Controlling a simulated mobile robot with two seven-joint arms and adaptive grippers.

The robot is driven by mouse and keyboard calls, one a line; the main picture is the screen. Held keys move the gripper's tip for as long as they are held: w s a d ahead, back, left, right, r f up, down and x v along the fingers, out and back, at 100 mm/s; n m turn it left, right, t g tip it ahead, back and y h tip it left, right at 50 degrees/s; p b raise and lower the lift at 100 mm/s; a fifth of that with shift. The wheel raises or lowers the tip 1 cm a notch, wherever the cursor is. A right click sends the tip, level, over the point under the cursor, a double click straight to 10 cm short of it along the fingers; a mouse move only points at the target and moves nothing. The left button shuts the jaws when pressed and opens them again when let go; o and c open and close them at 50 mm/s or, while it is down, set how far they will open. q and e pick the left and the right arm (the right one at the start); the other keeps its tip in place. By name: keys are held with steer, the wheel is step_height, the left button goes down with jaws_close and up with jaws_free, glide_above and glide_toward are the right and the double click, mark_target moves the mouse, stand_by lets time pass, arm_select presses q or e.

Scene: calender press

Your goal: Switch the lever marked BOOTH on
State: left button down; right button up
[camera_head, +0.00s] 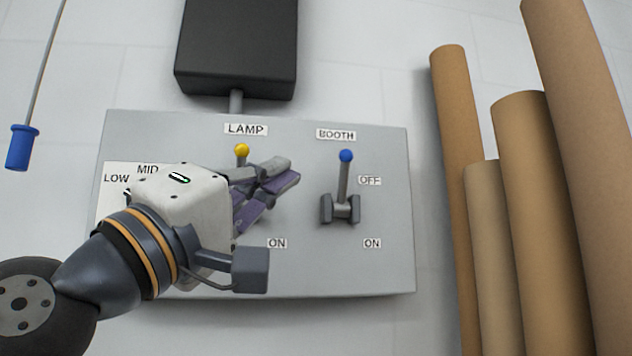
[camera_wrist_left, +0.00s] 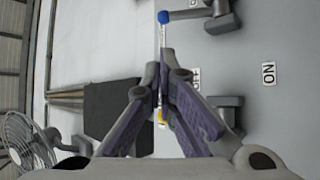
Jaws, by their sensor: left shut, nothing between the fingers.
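The lever marked BOOTH (camera_head: 343,182) has a blue ball on top and stands pointing up on the grey panel (camera_head: 390,270), its ball a little above the OFF label (camera_head: 370,181). The ON label (camera_head: 372,243) is lower right of its base. The lever's blue ball (camera_wrist_left: 165,17) also shows at the top of the left wrist view. My left gripper (camera_head: 290,172) is shut and empty. It is left of the BOOTH lever, apart from it, in front of the LAMP lever (camera_head: 242,151), whose yellow knob shows and whose lower part is hidden. My right gripper is not in view.
A black box (camera_head: 236,50) on a stalk stands behind the panel. Several brown tubes (camera_head: 545,200) stand at the right. A blue-ended rod (camera_head: 22,147) is at upper left. My left arm covers part of the LOW and MID dial area. A fan (camera_wrist_left: 28,145) shows in the wrist view.

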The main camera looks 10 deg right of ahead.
mark_target(344, 182)
arm_select(q)
steer(key=p+x, duration=0.1)
steer(key=x, duration=0.8)
steer(key=shift+r, duration=0.1)
steer(key=shift+w+d+r+p, duration=0.15)
steer(key=shift+w+d+p, duration=0.15)
steer(key=shift+w, duration=0.05)
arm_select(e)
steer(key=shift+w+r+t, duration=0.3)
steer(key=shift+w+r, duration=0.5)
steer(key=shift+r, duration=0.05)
